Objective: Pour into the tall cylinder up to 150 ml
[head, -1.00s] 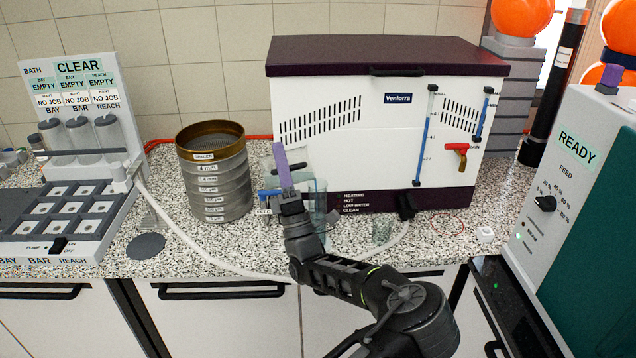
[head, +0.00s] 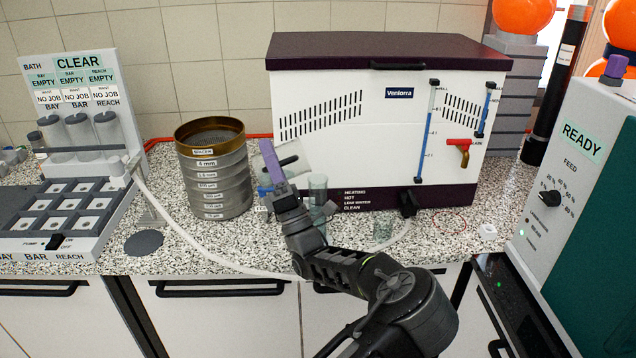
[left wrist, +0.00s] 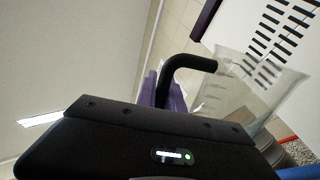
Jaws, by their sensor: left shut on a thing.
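My left gripper (head: 270,162), with purple fingers, is shut on the black handle of a clear jug (head: 294,163). The jug also shows in the left wrist view (left wrist: 238,88), where it looks tilted beside the fingers. Its contents cannot be made out. The clear tall cylinder (head: 318,192) stands on the counter just right of the gripper, partly hidden by my wrist and arm. The jug is above and to the left of the cylinder's top. The liquid level and marks in the cylinder are too small to read. My right gripper is not in view.
A sieve stack (head: 216,180) stands left of the gripper. A white water bath (head: 365,120) with a red tap (head: 460,147) is behind. A small glass (head: 383,230) stands to the right. A pale hose (head: 215,262) crosses the counter's front.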

